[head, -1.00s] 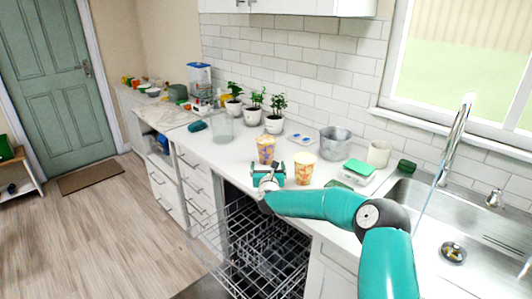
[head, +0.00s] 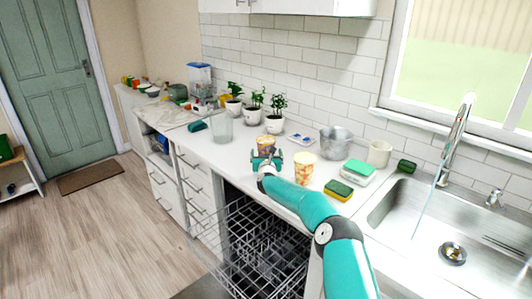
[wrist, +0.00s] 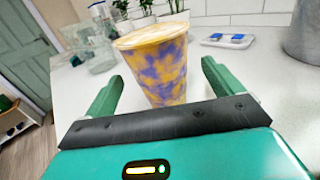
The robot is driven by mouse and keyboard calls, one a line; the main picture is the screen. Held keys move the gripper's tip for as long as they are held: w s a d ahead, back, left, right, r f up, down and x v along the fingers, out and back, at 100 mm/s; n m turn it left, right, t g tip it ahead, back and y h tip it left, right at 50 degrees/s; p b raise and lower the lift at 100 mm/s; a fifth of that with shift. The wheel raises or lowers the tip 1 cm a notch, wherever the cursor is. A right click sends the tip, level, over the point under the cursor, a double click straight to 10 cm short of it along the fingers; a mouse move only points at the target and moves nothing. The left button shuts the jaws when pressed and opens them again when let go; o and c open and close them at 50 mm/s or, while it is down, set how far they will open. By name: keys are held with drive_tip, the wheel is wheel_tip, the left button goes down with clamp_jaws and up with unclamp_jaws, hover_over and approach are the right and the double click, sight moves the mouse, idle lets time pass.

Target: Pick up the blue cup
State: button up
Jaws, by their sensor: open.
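The blue cup, patterned in blue-purple and yellow, stands upright on the white counter (head: 238,160). In the head view the blue cup (head: 266,142) shows just behind my gripper (head: 267,158), which partly covers it. In the wrist view the blue cup (wrist: 158,66) stands ahead, with the green fingers of my gripper (wrist: 160,78) open to its left and right. Its lower part reaches down close to the palm. The fingers look apart from the cup, and the gripper is empty.
An orange-patterned cup (head: 304,168) stands close right of my gripper. A metal pot (head: 334,142), a sponge (head: 339,190) and a green-lidded container (head: 358,171) are further right. Potted plants (head: 274,113) and a clear glass (head: 222,127) stand behind left. An open dishwasher rack (head: 255,250) lies below.

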drive_tip(key=shift+w, duration=1.35)
drive_tip(key=c, duration=1)
drive_tip(key=shift+r, duration=0.1)
